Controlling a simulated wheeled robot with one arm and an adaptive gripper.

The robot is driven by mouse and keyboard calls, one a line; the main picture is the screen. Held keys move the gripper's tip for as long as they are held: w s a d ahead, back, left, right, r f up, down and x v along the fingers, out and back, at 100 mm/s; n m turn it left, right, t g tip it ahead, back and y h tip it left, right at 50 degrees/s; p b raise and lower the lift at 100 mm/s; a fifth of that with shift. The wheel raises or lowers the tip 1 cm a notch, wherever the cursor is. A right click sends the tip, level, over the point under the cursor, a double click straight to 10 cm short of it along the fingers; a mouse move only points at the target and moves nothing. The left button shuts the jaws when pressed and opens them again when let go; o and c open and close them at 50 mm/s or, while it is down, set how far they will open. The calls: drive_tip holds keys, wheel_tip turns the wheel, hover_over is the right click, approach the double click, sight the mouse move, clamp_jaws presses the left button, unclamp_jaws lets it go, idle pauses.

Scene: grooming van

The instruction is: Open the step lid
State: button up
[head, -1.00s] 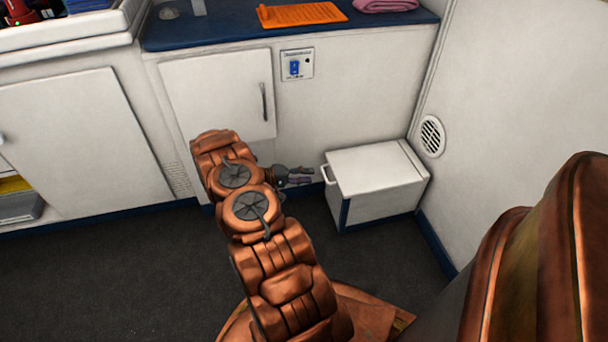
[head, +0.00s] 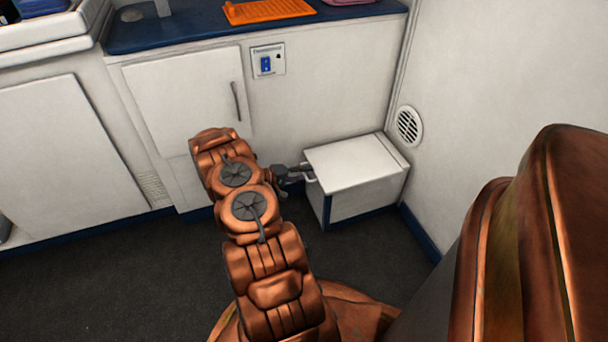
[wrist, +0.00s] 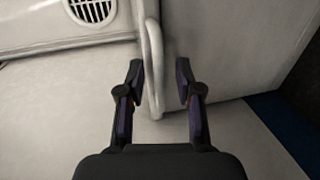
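The step is a white box with a flat white lid (head: 345,155), low on the floor against the right wall. A white bar handle (head: 311,177) sits on the lid's left edge. It also shows in the wrist view as a pale loop (wrist: 155,70). My gripper (head: 305,172) is at the handle. In the wrist view my gripper (wrist: 160,84) is open, with one dark finger on each side of the handle and gaps visible. The lid appears shut. The gripper's far finger is partly hidden in the head view.
A white cabinet door (head: 188,100) with a dark handle is behind my arm. A blue counter (head: 200,28) with an orange mat (head: 268,11) is above. A round vent (head: 409,126) is on the right wall. The dark floor (head: 90,275) is clear at left.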

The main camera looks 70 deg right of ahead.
drive_tip(key=shift+c, duration=0.2)
clamp_jaws()
idle(0.6)
